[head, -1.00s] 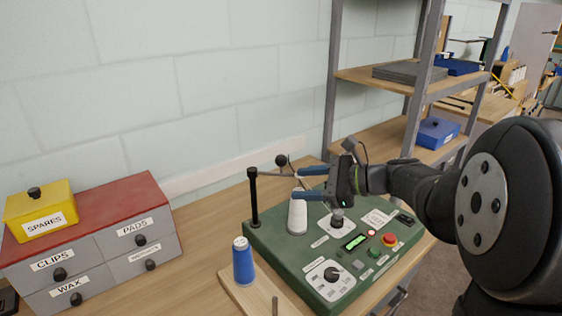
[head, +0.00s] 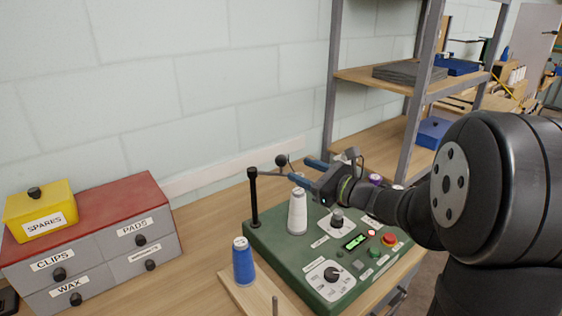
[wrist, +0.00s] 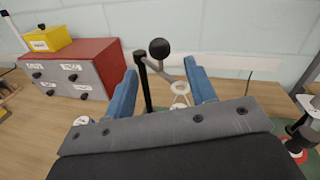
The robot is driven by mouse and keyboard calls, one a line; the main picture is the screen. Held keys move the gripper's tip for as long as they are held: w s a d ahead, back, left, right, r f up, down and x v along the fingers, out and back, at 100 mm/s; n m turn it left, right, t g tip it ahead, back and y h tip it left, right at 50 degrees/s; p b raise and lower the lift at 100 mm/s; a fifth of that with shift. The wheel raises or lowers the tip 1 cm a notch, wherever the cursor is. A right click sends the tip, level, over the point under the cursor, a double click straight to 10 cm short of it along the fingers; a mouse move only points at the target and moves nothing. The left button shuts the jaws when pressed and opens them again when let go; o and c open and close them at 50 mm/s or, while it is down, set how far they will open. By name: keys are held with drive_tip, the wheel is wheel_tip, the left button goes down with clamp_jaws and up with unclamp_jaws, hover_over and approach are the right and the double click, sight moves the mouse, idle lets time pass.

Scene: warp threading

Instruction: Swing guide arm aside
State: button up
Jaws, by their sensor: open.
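The guide arm is a thin grey bar (wrist: 174,76) on top of a black post (head: 253,198), with a black ball knob (head: 281,160) and a ring (wrist: 180,88) at its end. The post stands at the back left of the green machine (head: 290,262). My gripper (head: 300,170) is open, with blue fingers near the knob. In the wrist view the knob (wrist: 159,48) and the bar show between and beyond the fingers, with gaps visible. I cannot tell the exact depth between fingers and knob. A white thread cone (head: 297,212) stands on the machine below the gripper.
A blue spool (head: 243,262) stands on a wooden board at the front left of the machine. A drawer cabinet (head: 100,230) with a yellow box (head: 40,210) is at left. The wall is behind, and shelving (head: 400,85) is at the back right. The bench between cabinet and machine is clear.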

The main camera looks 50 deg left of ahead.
sight(286, 163)
drive_tip(key=a, duration=0.2)
drive_tip(key=s+a, duration=0.1)
drive_tip(key=a, duration=0.5)
drive_tip(key=shift+s, duration=0.3)
drive_tip(key=shift+c, duration=0.2)
clamp_jaws()
